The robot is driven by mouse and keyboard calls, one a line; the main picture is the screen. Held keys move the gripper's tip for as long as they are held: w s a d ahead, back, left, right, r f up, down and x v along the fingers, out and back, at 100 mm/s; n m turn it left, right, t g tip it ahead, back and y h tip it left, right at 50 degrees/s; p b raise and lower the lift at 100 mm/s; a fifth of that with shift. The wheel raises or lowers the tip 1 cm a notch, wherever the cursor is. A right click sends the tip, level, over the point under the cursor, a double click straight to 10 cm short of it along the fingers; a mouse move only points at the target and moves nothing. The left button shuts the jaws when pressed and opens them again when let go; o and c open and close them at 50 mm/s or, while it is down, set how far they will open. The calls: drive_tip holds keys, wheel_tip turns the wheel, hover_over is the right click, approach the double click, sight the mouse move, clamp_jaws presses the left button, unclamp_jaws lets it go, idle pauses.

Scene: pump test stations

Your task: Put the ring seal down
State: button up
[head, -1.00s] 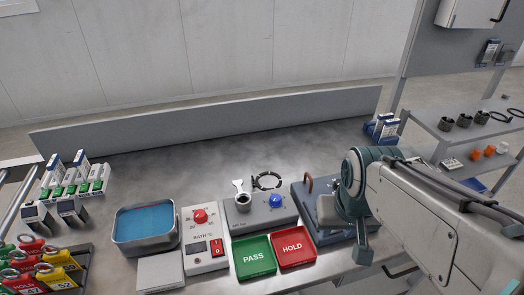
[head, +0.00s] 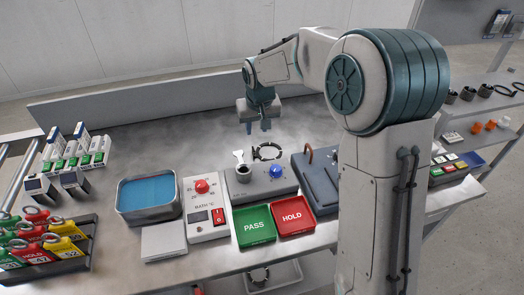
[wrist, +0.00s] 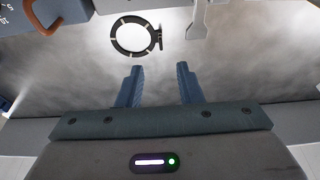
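My gripper (head: 263,127) hangs over the back part of the table in the head view, pointing down. In the wrist view its two blue fingers (wrist: 159,68) stand wide apart with nothing between them. A dark ring with light marks and a small side lug (wrist: 134,57) lies on the table just beyond the fingertips, apart from them. The same ring shows in the head view (head: 257,147), behind the grey test block (head: 245,187). I cannot tell whether it is the ring seal. Thin black rings (head: 503,90) also lie on the right shelf.
A water bath (head: 148,218), a bath control box (head: 206,230), a green PASS tray (head: 254,225) and a red HOLD tray (head: 294,217) line the front. A blue-grey fixture with a brown handle (head: 318,190) stands right. The table's back middle is clear.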

hover_over(254, 149)
drive_tip(key=s, duration=0.3)
drive_tip(key=x, duration=0.2)
drive_tip(key=s+x, duration=0.1)
drive_tip(key=x, duration=0.2)
drive_tip(key=d+x, duration=0.1)
drive_tip(key=x, duration=0.2)
drive_tip(key=shift+s+f, duration=0.25)
drive_tip(key=w+f, duration=0.1)
drive_tip(key=w+f+p, duration=0.1)
drive_tip(key=f, duration=0.1)
drive_tip(key=shift+w+a+f, duration=0.15)
drive_tip(key=shift+f, duration=0.2)
drive_tip(key=shift+w+f+p, duration=0.15)
drive_tip(key=shift+f+p, duration=0.15)
drive_tip(key=shift+f, duration=0.2)
clamp_jaws()
